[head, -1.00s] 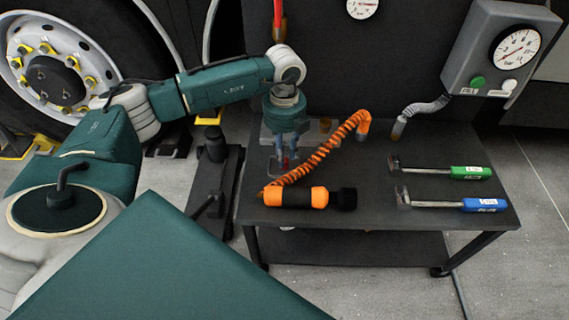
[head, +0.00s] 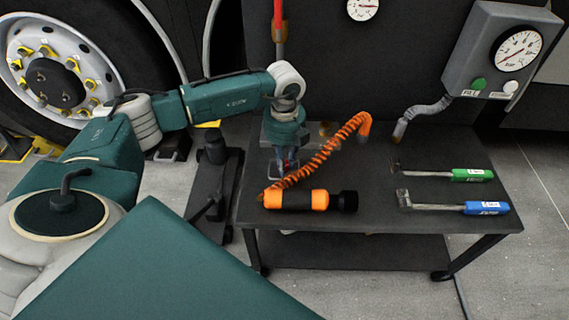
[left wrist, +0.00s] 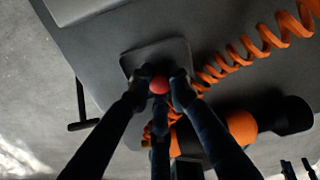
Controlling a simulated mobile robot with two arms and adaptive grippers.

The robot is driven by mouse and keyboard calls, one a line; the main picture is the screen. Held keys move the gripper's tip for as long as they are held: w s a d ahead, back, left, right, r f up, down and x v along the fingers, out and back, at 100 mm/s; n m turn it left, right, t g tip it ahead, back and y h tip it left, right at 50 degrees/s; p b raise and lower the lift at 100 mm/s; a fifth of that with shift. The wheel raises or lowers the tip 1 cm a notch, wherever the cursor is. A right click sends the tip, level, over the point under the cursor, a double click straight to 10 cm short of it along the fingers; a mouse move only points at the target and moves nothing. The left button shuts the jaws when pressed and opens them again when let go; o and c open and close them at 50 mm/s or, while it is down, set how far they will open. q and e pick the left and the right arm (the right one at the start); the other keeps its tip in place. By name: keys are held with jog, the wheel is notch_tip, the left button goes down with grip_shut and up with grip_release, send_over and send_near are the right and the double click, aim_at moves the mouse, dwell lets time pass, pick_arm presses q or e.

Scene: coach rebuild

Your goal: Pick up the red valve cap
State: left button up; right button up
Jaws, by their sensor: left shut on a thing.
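The red valve cap (left wrist: 159,84) is a small round red thing between the fingertips of my left gripper (left wrist: 160,86) in the left wrist view. The fingers are shut on it, over a dark square pad (left wrist: 157,53) with rounded corners. In the head view my left gripper (head: 286,166) points down at the left part of the dark cart top (head: 375,205), and the fingers mostly hide the cap. I cannot tell whether the cap is clear of the surface. My right gripper is not in view.
An orange coiled hose (head: 330,150) runs close to the gripper's right. An orange and black cylinder (head: 310,200) lies just in front. A green-handled tool (head: 470,174) and a blue-handled tool (head: 485,208) lie at the right.

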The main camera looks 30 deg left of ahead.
pick_arm(q)
notch_tip(320, 180, up, 5)
jog(key=shift+w+f+p, duration=0.1)
jog(key=shift+p, duration=0.5)
notch_tip(320, 180, up, 20)
jog(key=p, duration=0.6)
jog(key=shift+p, duration=0.35)
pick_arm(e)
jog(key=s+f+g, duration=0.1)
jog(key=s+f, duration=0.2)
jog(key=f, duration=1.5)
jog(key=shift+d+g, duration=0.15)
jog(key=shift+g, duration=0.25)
pick_arm(q)
jog(key=shift+d+f, duration=0.1)
jog(key=shift+f, duration=0.05)
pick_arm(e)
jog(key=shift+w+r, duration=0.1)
